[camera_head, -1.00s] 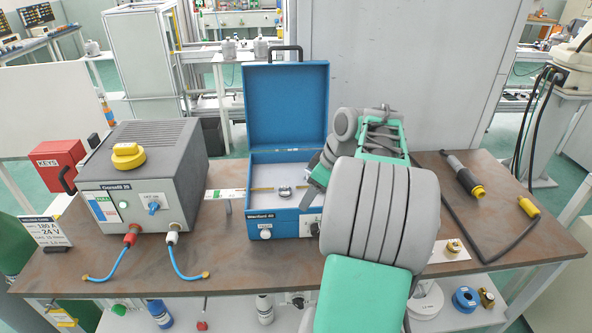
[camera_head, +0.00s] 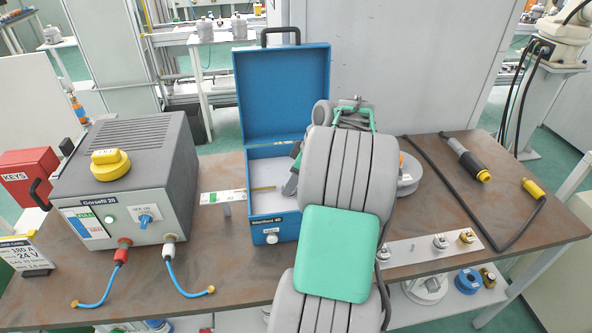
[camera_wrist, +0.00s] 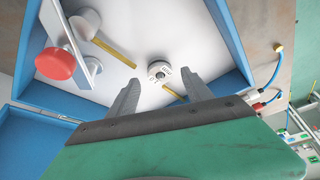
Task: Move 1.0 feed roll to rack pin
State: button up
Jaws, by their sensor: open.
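A small silver round roll with dark marks (camera_wrist: 160,70) lies inside the blue case (camera_head: 283,95), probably the feed roll; its size mark is unreadable. In the wrist view, my gripper (camera_wrist: 160,79) is open, with one finger on each side of the roll's near edge and nothing clamped. I cannot tell the height gap. In the head view, my arm hides the roll and most of the gripper. A metal strip (camera_head: 410,249) at the bench's front right, probably the rack, carries a silver roll (camera_head: 440,241) and a brass-coloured one (camera_head: 466,236). My arm covers its left end.
The raised lid and case walls surround the gripper. The grey power source (camera_head: 130,180) stands left. A torch (camera_head: 467,160) and cable lie right. The bench between strip and torch is mostly clear.

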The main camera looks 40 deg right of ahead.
jog(key=shift+x, duration=1.4)
jog(key=shift+c, duration=0.5)
grip_shut()
jog(key=c, duration=0.5)
grip_release()
grip_shut()
